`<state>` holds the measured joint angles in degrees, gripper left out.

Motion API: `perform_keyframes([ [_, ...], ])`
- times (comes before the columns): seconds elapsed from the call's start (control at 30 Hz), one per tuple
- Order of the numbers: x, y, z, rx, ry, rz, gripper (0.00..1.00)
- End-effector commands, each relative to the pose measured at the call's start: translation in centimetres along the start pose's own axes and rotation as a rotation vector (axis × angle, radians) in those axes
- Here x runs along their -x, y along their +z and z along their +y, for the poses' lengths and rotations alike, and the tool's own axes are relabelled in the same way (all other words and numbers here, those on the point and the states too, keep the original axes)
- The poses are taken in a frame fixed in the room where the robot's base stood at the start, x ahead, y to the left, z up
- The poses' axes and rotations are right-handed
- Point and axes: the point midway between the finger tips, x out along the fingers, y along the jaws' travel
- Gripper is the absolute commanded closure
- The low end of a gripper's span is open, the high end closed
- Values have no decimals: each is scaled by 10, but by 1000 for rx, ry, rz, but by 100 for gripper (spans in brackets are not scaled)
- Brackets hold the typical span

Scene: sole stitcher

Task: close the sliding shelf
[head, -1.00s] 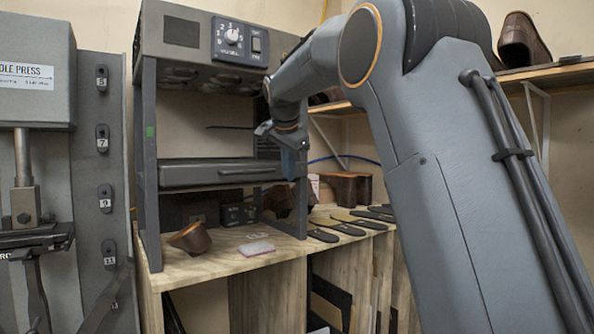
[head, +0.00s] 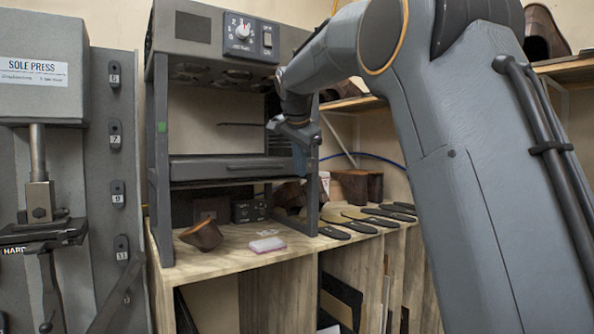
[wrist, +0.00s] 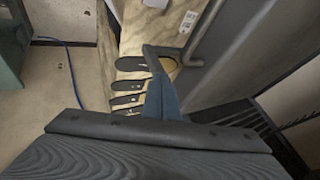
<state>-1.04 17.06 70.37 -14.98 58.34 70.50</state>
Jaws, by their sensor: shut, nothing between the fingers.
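The sliding shelf (head: 225,169) is a flat dark grey tray with a long handle on its front, set between the posts of the grey machine (head: 200,38). In the head view my gripper (head: 303,163) is at the shelf's right end, pointing down beside the right front post. In the wrist view my blue gripper fingers (wrist: 162,100) are together and empty. A bent grey bar (wrist: 194,48), which looks like the shelf handle, lies just beyond the fingertips, with a broad grey surface (wrist: 245,45) to its right. I cannot tell whether the fingers touch the shelf.
Below the shelf, a wooden bench (head: 222,247) holds a brown leather piece (head: 203,235), a white-pink block (head: 267,245) and several dark soles (head: 383,213). A sole press (head: 40,60) stands at left. A wall shelf (head: 355,104) with brown shoes is behind my arm.

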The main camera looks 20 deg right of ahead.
Motion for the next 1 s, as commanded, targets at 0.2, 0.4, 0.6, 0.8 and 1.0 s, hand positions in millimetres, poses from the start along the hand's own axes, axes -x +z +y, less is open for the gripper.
perform_keyframes([
  [0.2, 39, -2, 10, -1, 0, 3, 100],
  [0.4, 77, -3, 11, -2, 4, 2, 100],
  [0.6, 98, -2, 11, -1, 7, 0, 100],
  [0.8, 102, -2, 11, 2, 9, -1, 100],
  [1.0, 60, 24, 32, 118, 39, -46, 100],
])
